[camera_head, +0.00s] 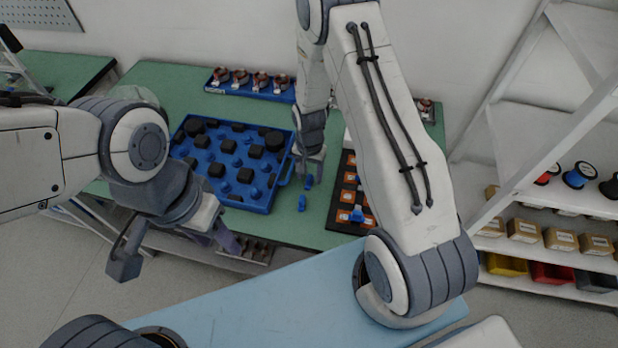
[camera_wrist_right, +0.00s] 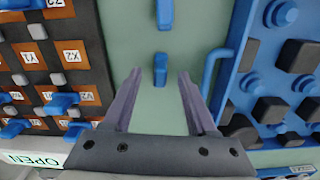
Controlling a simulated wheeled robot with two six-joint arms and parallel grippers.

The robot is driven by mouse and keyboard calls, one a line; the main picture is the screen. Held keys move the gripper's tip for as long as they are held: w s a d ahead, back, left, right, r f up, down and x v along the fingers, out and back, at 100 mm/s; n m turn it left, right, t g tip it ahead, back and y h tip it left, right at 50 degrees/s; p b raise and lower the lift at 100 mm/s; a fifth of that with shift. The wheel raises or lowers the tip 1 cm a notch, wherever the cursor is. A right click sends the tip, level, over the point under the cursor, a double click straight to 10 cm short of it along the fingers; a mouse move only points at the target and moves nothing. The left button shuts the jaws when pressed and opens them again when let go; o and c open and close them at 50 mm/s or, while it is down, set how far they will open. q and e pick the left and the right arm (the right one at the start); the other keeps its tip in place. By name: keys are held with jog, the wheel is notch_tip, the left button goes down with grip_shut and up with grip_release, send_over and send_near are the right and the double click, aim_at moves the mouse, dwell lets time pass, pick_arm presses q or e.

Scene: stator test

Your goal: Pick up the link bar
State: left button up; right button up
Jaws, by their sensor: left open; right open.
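Two small blue pieces lie on the green table between the blue tray and the labelled board. I cannot tell for sure which is the link bar. The nearer blue piece (camera_wrist_right: 160,70) lies between and just beyond my right fingertips in the right wrist view; it also shows in the head view (camera_head: 308,182). The other blue piece (camera_wrist_right: 163,13) is at the top of that view, and shows in the head view (camera_head: 302,203). My right gripper (camera_wrist_right: 160,76) is open and empty, pointing down; it also shows in the head view (camera_head: 308,170). My left gripper (camera_head: 227,240) is open, before the table's front edge.
The blue tray (camera_head: 228,197), with black and blue parts and a side handle, stands left of my right gripper. The black board (camera_head: 338,217) with orange labelled squares lies right. A blue rack (camera_head: 243,90) of copper parts is behind. Shelves stand at far right.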

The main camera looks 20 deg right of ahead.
jog(key=shift+f, duration=0.75)
grip_shut()
jog(key=shift+r, duration=0.1)
